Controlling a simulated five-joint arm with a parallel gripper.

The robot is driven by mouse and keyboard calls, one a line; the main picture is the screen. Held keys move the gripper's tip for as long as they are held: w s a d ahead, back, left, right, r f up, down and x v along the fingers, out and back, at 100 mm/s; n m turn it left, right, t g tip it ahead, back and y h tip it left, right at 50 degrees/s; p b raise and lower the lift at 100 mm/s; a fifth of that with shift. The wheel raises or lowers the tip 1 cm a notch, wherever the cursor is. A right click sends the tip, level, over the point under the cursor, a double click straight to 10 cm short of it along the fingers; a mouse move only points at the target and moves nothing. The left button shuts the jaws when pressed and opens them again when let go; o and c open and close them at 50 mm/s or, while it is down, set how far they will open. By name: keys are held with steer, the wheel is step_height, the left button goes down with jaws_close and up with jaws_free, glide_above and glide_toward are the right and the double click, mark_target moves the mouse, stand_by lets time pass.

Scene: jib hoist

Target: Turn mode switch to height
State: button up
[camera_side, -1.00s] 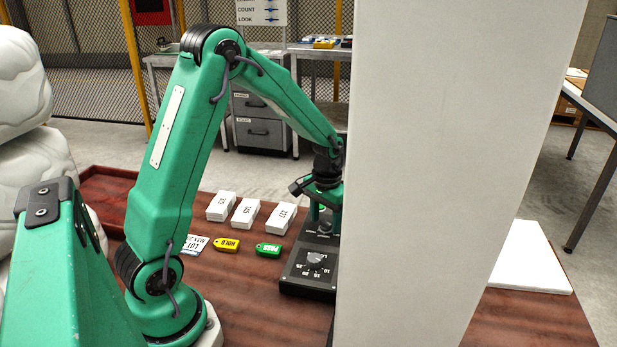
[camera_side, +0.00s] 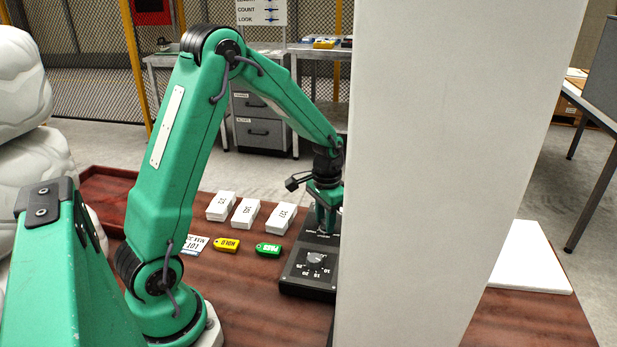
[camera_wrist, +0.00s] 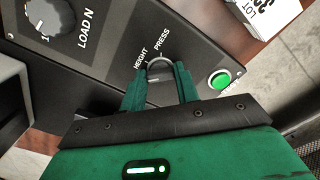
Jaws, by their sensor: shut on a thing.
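The mode switch (camera_wrist: 159,68) is a grey knob on a black control box, with the labels HEIGHT and PRESS printed beyond it in the wrist view. My gripper (camera_wrist: 160,82) is shut on this knob, one green finger on each side. The knob's pointer is hidden or too unclear to tell which label it faces. In the side view my gripper (camera_side: 326,222) is down at the rear of the control box (camera_side: 309,284), partly hidden by a pale upright panel.
The LOAD N dial (camera_wrist: 50,17) and a lit green button (camera_wrist: 219,80) flank the switch. White blocks (camera_side: 246,212), a yellow HOLD tag (camera_side: 227,245) and a green PASS tag (camera_side: 268,249) lie left of the box. The pale panel (camera_side: 440,170) blocks the right side.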

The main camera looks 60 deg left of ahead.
steer(key=m, duration=0.4)
steer(key=shift+m, duration=0.3)
steer(key=m, duration=0.4)
steer(key=shift+w, duration=0.1)
steer(key=o, duration=1)
steer(key=shift+a+r, duration=0.1)
step_height(320, 180, up, 7)
steer(key=shift+r, duration=0.3)
